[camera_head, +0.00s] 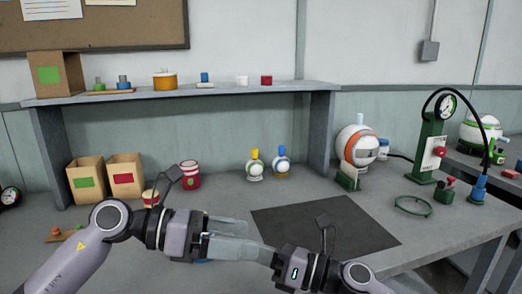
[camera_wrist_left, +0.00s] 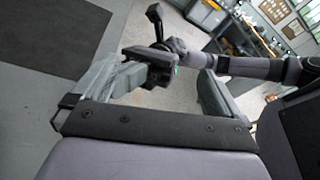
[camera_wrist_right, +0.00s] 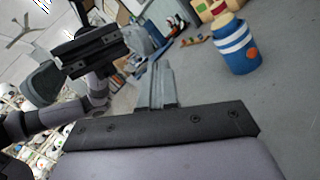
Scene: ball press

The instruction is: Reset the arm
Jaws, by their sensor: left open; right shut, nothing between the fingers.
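My left gripper (camera_head: 247,236) reaches in from the left over the front of the table, with its pale fingers pointing right. It is open and empty; its fingers stand apart in the left wrist view (camera_wrist_left: 158,85). My right gripper (camera_head: 262,256) is low at the front centre and faces the left one, partly overlapped by it. Its fingers are together with nothing between them in the right wrist view (camera_wrist_right: 155,80). The two grippers are close together; I cannot tell whether they touch.
A dark mat (camera_head: 325,226) lies right of the grippers. An orange-white ball machine (camera_head: 356,146), a green gauge stand (camera_head: 428,145) and a green ring (camera_head: 412,205) stand farther right. Cardboard boxes (camera_head: 88,183) are back left. A blue-white striped container (camera_wrist_right: 234,47) shows in the right wrist view.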

